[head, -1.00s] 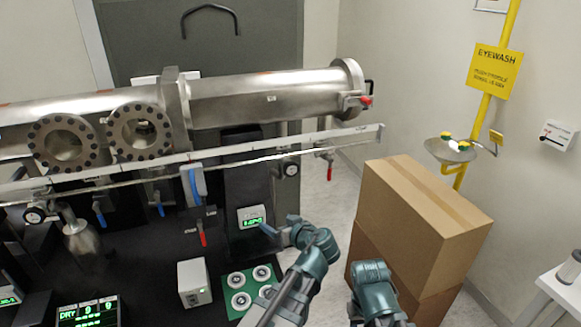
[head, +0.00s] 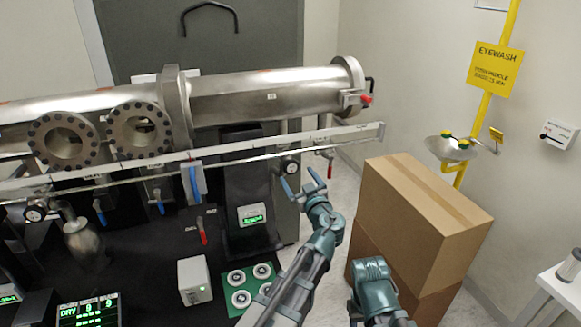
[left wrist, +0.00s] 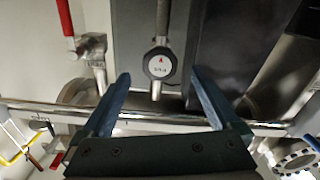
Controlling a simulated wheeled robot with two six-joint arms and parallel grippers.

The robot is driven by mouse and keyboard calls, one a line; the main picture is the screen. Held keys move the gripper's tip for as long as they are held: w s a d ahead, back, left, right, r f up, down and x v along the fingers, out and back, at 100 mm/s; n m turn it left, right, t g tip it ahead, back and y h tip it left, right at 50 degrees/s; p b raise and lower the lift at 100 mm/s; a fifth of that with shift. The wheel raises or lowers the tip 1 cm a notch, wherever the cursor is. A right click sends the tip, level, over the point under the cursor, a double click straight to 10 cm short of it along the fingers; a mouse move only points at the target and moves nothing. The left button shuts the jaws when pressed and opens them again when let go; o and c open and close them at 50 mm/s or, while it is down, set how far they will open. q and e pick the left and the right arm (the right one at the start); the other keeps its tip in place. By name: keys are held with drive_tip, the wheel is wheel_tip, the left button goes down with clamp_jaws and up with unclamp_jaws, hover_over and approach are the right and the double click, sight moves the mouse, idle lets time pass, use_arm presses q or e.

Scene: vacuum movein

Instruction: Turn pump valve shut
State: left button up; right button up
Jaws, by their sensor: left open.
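My left gripper (head: 301,184) is open and empty, just below the long rail at the right of the rig. A small round fitting with a pale face (head: 290,168) hangs under the rail, close to its fingertips. In the left wrist view, this fitting (left wrist: 160,64) shows a red mark and a short metal stub, and lies between the spread fingers (left wrist: 160,76) but beyond them. A red-handled valve (head: 330,168) hangs just to the right; its red lever also shows in the left wrist view (left wrist: 66,20). No readable label tells which one is the pump valve.
A large steel pipe (head: 265,97) runs above the rail (head: 350,138). Blue levers (head: 195,185) and another red lever (head: 203,232) are to the left. A dark pedestal with a green display (head: 251,216) stands beside the gripper. Stacked cardboard boxes (head: 415,215) stand close on the right.

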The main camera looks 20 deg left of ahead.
sight(292, 169)
use_arm(q)
drive_tip(key=x, duration=0.7)
drive_tip(key=shift+w+a, duration=0.15)
drive_tip(key=c, duration=1.4)
